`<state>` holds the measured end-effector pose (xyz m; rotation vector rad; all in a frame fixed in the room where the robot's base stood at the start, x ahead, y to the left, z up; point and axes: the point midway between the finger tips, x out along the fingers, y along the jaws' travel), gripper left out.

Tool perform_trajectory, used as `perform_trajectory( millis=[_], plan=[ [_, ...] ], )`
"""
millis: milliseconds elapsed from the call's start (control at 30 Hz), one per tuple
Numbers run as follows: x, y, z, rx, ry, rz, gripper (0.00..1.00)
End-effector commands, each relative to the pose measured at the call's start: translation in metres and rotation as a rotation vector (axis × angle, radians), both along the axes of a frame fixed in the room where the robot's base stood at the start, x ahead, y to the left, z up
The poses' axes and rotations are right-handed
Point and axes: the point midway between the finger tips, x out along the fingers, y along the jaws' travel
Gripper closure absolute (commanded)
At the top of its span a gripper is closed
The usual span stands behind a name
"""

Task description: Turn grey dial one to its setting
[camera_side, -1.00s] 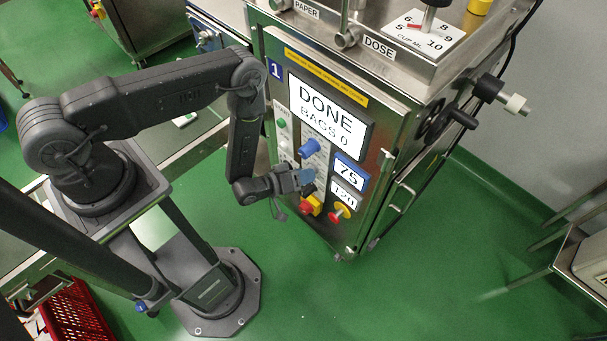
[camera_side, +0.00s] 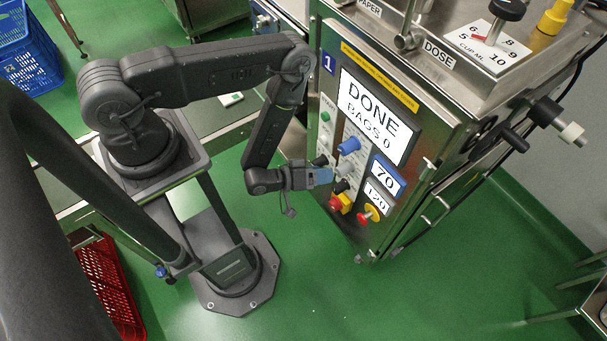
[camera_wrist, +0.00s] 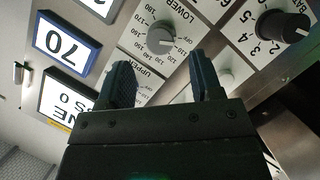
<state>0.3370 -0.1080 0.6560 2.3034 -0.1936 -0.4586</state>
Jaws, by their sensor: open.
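A round grey dial (camera_wrist: 160,40) sits on the panel of machine 1, ringed by a number scale, in the wrist view. It has a light pointer mark, but I cannot tell which number it meets. My gripper (camera_wrist: 162,74) is open with its two blue fingers apart and nothing between the tips. The dial shows beyond and between the tips, and they look apart from it. In the side view my gripper (camera_side: 322,176) is close to the lower panel and partly hides the knobs. A blue-framed display (camera_side: 385,176) reads 70; it also shows upside down in the wrist view (camera_wrist: 66,42).
A black numbered dial (camera_wrist: 284,26) is to the right in the wrist view. The large screen (camera_side: 369,117) reads DONE, BAGS 0.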

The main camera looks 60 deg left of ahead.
Motion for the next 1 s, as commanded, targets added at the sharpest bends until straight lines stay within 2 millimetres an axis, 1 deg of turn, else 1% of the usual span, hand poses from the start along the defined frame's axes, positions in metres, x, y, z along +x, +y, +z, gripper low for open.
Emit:
perform_trajectory(
  millis=[33, 200, 300, 467, 733, 800, 867, 967, 1000],
  plan=[
    [-0.011, 0.004, 0.002, 0.0, 0.005, 0.003, 0.41],
    [-0.038, 0.012, 0.01, 0.0, 0.003, 0.001, 0.41],
    [-0.048, 0.015, 0.013, 0.0, 0.001, 0.001, 0.41],
    [-0.054, 0.016, 0.016, 0.0, -0.001, 0.001, 0.41],
    [-0.054, 0.016, 0.016, 0.0, -0.001, 0.0, 0.41],
    [-0.051, 0.017, 0.017, 0.002, 0.006, 0.0, 0.41],
    [-0.044, 0.017, 0.019, 0.008, 0.024, 0.001, 0.41],
    [-0.024, 0.02, 0.025, 0.022, 0.091, 0.008, 0.41],
    [-0.014, 0.021, 0.028, 0.03, 0.131, 0.014, 0.41]
  ],
)
